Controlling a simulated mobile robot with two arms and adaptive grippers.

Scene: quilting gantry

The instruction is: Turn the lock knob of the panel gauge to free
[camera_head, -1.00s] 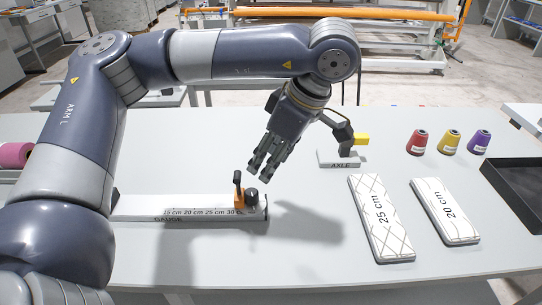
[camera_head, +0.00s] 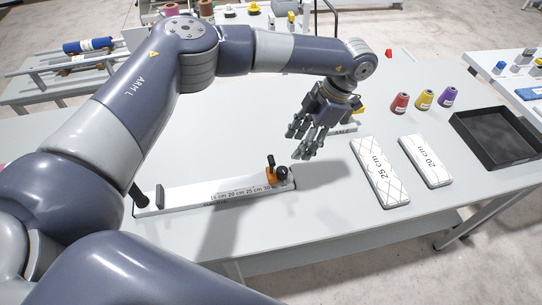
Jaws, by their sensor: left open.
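The panel gauge (camera_head: 185,196) is a long white bar lying on the table, printed with 15, 20, 25 and 30 cm marks. My right gripper is not in view.
Two quilted panels marked 25 cm (camera_head: 381,178) and 20 cm (camera_head: 427,166) lie right of the gauge. Red (camera_head: 400,103), yellow (camera_head: 424,100) and purple (camera_head: 447,97) spools stand behind. A black tray (camera_head: 462,140) is at the right. The table front is clear.

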